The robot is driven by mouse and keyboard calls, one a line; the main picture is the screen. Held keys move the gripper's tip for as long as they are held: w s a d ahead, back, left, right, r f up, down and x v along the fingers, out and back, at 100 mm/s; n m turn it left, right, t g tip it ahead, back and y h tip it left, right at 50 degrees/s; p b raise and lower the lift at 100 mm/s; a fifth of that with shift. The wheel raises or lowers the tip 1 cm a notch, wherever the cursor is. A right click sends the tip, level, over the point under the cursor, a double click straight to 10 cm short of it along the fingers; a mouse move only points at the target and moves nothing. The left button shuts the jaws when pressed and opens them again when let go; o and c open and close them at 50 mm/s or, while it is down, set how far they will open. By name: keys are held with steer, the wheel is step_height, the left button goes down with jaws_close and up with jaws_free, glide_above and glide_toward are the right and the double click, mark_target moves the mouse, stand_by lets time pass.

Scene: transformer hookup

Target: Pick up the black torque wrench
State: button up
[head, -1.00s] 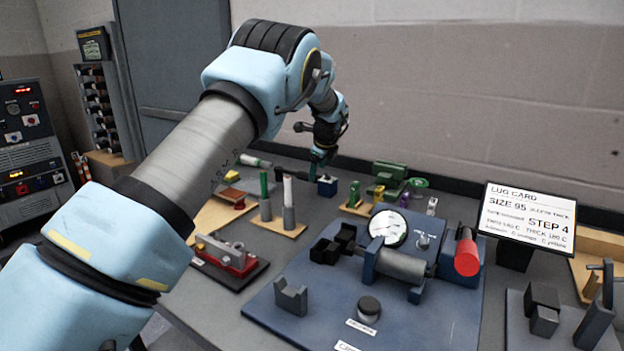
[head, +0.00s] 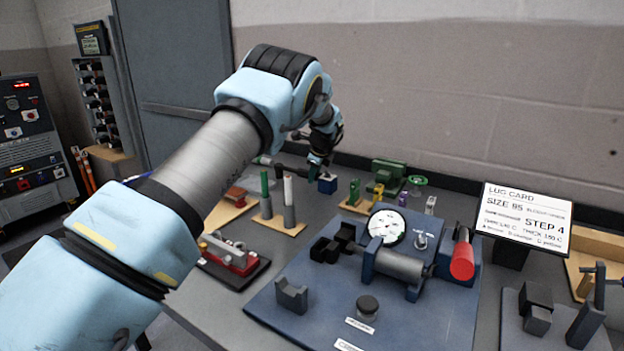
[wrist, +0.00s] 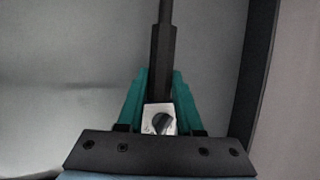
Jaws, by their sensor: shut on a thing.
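The black torque wrench (wrist: 162,60) runs away from my gripper (wrist: 160,88) in the wrist view, its dark shaft between the two teal fingers. A bright metal square piece with a round dark spot shows at its near end, between the finger bases. My gripper is shut on the wrench. In the head view my gripper (head: 317,163) is at the back of the bench, and the wrench (head: 287,169) extends to its left, roughly level. Its exact height above the bench is hard to tell.
A wooden stand with upright green and white-topped posts (head: 289,205) is in front of the wrench. Green tooling (head: 390,174) stands to the right. The wall is close behind.

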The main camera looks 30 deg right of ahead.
jaws_close()
steer(key=shift+r, duration=0.2)
step_height(320, 180, up, 10)
steer(key=b, duration=0.3)
steer(key=shift+o, duration=0.6)
jaws_free()
steer(key=shift+f, duration=0.1)
jaws_close()
